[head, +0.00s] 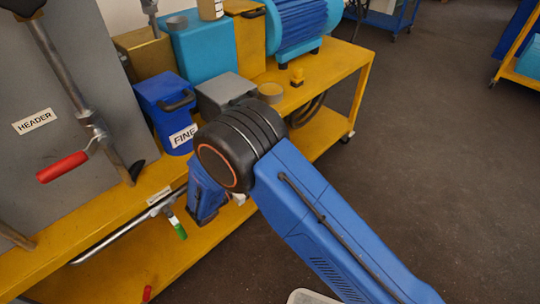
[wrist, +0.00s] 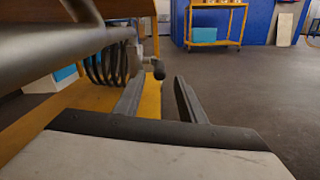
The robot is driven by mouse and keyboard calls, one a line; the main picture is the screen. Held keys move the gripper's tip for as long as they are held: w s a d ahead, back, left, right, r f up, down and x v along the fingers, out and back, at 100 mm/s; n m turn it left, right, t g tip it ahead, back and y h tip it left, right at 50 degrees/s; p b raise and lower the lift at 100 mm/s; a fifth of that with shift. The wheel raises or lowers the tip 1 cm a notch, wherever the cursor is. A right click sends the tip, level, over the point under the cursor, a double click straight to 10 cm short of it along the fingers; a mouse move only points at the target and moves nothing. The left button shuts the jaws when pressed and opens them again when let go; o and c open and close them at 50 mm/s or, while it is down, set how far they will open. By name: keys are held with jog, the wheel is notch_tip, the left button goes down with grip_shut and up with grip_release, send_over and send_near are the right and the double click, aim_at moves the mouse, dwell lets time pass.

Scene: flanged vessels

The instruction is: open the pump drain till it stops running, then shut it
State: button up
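My gripper (wrist: 160,79) is open and empty in the wrist view, its two dark fingers spread apart. A small metal fitting with a dark rounded end (wrist: 158,69) shows just beyond the fingertips; I cannot tell if it is the pump drain. In the head view my arm hides the gripper and what lies in front of it. A valve with a green handle (head: 180,229) hangs below the trolley's top edge, by a small label (head: 159,195) too small to read. The blue pump motor (head: 303,20) stands at the back of the trolley. No running liquid is visible.
A red-handled valve (head: 62,167) sits under the HEADER label (head: 35,121). A blue FINE canister (head: 165,108) stands on the yellow trolley (head: 335,70). In the wrist view a thick pipe (wrist: 55,48) crosses close at left, near a coiled hose (wrist: 107,66). The floor at right is clear.

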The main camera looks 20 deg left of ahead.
jog(key=shift+x, duration=3.7)
grip_shut()
